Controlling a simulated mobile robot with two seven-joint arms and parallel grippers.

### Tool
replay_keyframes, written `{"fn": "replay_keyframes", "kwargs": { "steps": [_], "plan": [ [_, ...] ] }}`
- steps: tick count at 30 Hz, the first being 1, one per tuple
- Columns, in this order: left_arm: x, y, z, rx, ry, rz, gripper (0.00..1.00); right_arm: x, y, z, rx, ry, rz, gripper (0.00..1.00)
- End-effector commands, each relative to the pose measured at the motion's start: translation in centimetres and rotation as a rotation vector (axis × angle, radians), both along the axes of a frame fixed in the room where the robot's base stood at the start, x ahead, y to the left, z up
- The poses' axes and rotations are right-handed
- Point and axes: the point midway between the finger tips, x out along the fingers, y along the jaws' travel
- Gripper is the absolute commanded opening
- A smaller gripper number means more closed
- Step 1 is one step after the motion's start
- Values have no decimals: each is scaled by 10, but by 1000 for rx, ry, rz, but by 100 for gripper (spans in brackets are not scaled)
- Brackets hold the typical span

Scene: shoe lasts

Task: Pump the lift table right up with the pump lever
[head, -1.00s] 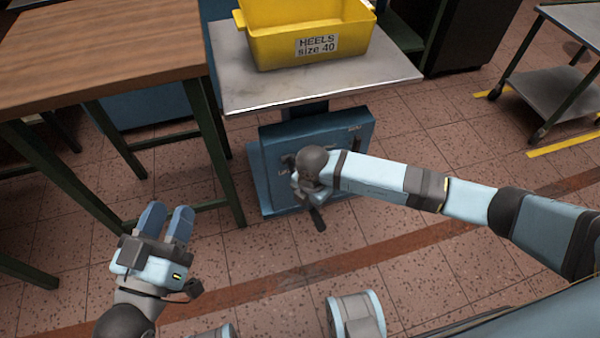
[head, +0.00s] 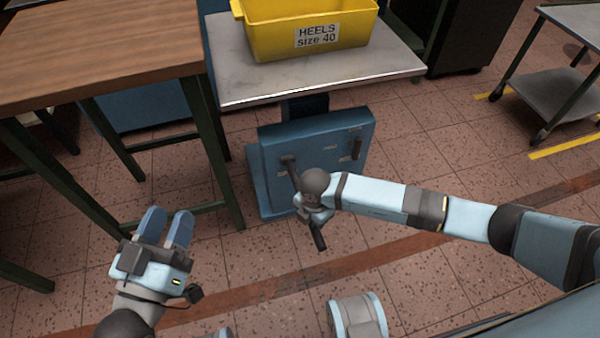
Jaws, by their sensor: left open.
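The lift table has a grey metal top (head: 320,82) and a blue base housing (head: 330,133) under it. The pump lever (head: 292,174) starts at a pivot on the left of the housing's front face. It slants down and to the right to a dark grip end (head: 318,237). My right gripper (head: 310,212) is at the lever's lower part, with the grip end showing below it. My wrist covers its fingers, so I cannot see whether they are closed. My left gripper (head: 165,226) is open and empty, above the floor at the lower left, away from the lever.
A yellow bin (head: 275,46) labelled HEELS size 40 stands on the metal top. A wooden workbench (head: 90,55) with green legs is close on the left. A grey trolley (head: 560,78) stands at the far right. The tiled floor in front of the lift table is free.

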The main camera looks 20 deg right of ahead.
Motion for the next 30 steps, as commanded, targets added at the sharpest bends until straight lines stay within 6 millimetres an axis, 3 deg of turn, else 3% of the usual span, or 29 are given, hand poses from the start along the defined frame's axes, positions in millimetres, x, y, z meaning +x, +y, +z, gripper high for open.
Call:
{"fn": "replay_keyframes", "kwargs": {
  "steps": [1, 5, 9, 12, 16, 27, 30],
  "plan": [
    [0, 0, -6, 0, 0, 0, 43, -3, -2, -13, -5, 6, -1, 0],
    [0, 0, -14, 0, 0, 0, 43, -5, -2, -30, -5, 8, -1, 0],
    [0, -1, -7, -5, -8, -6, 43, -4, -1, -27, -4, 6, 0, 0],
    [-1, -5, 10, -30, -34, -28, 43, -4, -1, -26, -3, 5, 0, 0],
    [1, 5, 1, 41, 68, 16, 43, 2, 1, 16, -1, 3, 0, 0],
    [-13, 36, -78, 250, 404, 78, 43, 10, 2, 60, 1, 3, 1, 0],
    [-20, 45, -88, 294, 481, 90, 43, 13, 3, 81, 0, 1, 1, 0]
  ]
}}
